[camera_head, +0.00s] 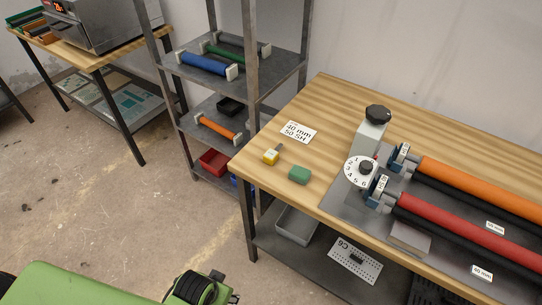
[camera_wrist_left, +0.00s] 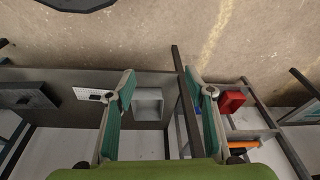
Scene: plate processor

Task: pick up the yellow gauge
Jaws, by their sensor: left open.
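The yellow gauge (camera_head: 270,157) lies on the wooden table top near its left edge. It is a small yellow block with a thin dark stem pointing up and right. It cannot be made out in the left wrist view. My left gripper (camera_wrist_left: 159,78) is open, with its two teal-padded fingers wide apart and nothing between them. In the head view only my green left arm shows at the bottom left, below and left of the table; its fingers are not visible there. My right gripper is not in view.
A green block (camera_head: 300,174) and a white label card (camera_head: 298,132) lie close to the gauge. A roller machine (camera_head: 372,131) with orange and red rollers stands to the right. A metal shelf rack (camera_head: 255,78) stands behind the table's left edge. Open floor (camera_head: 110,205) lies left.

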